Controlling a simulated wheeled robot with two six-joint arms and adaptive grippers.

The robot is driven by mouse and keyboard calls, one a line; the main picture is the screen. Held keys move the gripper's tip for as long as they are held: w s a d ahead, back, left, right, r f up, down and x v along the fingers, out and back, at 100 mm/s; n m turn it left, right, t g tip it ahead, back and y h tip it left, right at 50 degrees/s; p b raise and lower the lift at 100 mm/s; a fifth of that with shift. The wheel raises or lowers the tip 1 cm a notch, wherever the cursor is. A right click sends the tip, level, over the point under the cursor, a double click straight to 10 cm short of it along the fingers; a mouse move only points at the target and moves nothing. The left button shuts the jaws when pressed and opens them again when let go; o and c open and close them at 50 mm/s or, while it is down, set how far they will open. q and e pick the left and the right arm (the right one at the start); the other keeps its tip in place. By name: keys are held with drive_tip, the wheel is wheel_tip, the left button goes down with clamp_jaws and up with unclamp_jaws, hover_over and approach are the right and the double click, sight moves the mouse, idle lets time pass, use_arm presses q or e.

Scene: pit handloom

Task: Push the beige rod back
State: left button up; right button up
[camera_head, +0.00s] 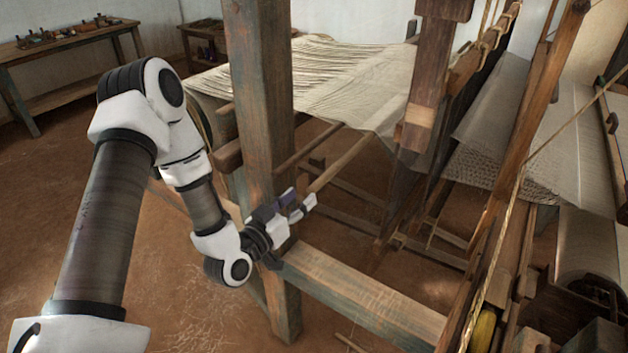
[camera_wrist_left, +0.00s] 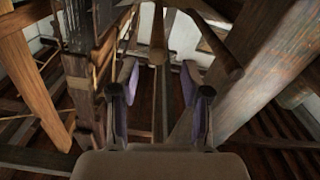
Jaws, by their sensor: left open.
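The beige rod (camera_head: 340,162) slants up and away from my left gripper (camera_head: 298,203), under the stretched cloth and just right of the thick front post. The gripper is open, with its fingers pointing toward the rod's near end. In the left wrist view, a rod (camera_wrist_left: 157,50) that appears to be the beige one shows end-on, centred ahead between the two spread fingers (camera_wrist_left: 159,82). I cannot tell whether the fingers touch it. My right gripper is not in view.
The thick wooden post (camera_head: 258,120) stands close beside my left forearm. A horizontal beam (camera_head: 365,297) runs below and right of the gripper. Pale cloth (camera_head: 345,80) stretches above. A side table (camera_head: 70,45) stands at the far left, with open floor before it.

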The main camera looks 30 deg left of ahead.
sight(317, 186)
use_arm(q)
drive_tip(key=w, duration=0.2)
drive_tip(key=w+p, duration=0.1)
drive_tip(key=w, duration=0.1)
drive_tip(key=w+d, duration=0.1)
drive_tip(key=w, duration=0.1)
drive_tip(key=shift+w+f+p, duration=0.15)
drive_tip(key=shift+w+p, duration=0.15)
drive_tip(key=shift+w, duration=0.05)
drive_tip(key=shift+w+a, duration=0.1)
drive_tip(key=shift+w, duration=0.05)
clamp_jaws()
drive_tip(key=a, duration=0.5)
drive_tip(key=shift+w+a, duration=0.25)
unclamp_jaws()
drive_tip(key=shift+a, duration=0.2)
drive_tip(key=shift+d, duration=0.15)
